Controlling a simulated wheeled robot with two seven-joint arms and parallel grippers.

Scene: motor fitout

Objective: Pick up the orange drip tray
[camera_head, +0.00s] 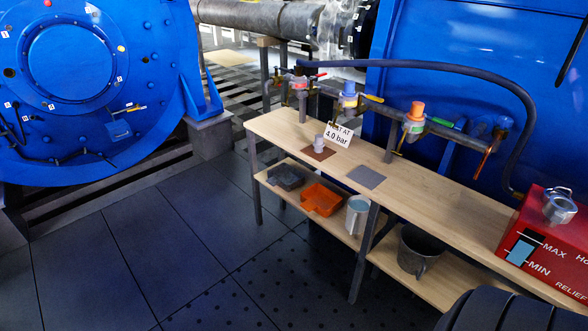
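The orange drip tray (322,199) lies on the lower shelf (345,234) of a wooden bench, between a grey tray (286,177) on its left and a light grey mug-like jug (357,214) on its right. The bench top is above it, and its front side faces open floor. Neither of my grippers shows in this view, so their state cannot be seen.
The bench top (420,188) holds brown and grey mats, a "4.0 bar" sign (338,134) and a red box (548,240). A bench leg (364,254) stands right of the jug. A dark bucket (419,250) sits farther right. Floor in front is clear.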

